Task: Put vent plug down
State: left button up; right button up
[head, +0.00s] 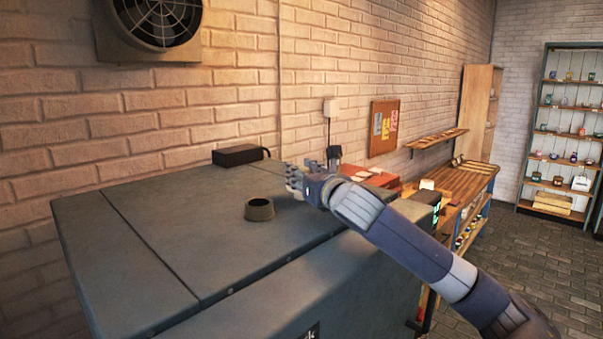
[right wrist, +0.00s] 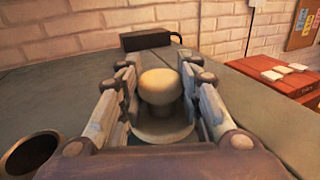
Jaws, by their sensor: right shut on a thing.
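The vent plug (right wrist: 160,88) is a pale, rounded knob on a wider base, between the fingers of my right gripper (head: 293,180) in the right wrist view. That gripper is shut on it. The plug looks upright, but I cannot tell whether its base touches the grey top surface (head: 165,208). In the head view the gripper hides the plug. The dark round vent collar (head: 259,209) stands open on that surface, left of and nearer than my gripper; it also shows at the lower left of the right wrist view (right wrist: 28,155). My left gripper is not in view.
A black box (head: 237,155) lies at the back edge of the top by the brick wall. A reddish box with pale pieces (right wrist: 285,75) is beyond the right edge. A workbench (head: 465,183) stands farther right. The left part of the top is clear.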

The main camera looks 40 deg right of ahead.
jog(key=shift+f, duration=0.2)
jog(key=o, duration=1.2)
jog(key=shift+r, duration=0.1)
jog(key=shift+r, duration=0.2)
jog(key=shift+s+f+b, duration=0.25)
jog(key=shift+b, duration=0.05)
jog(key=b+v, duration=0.7)
jog(key=v, duration=0.3)
jog(key=shift+a+r, duration=0.1)
jog(key=shift+b+v, duration=0.45)
jog(key=shift+v, duration=0.3)
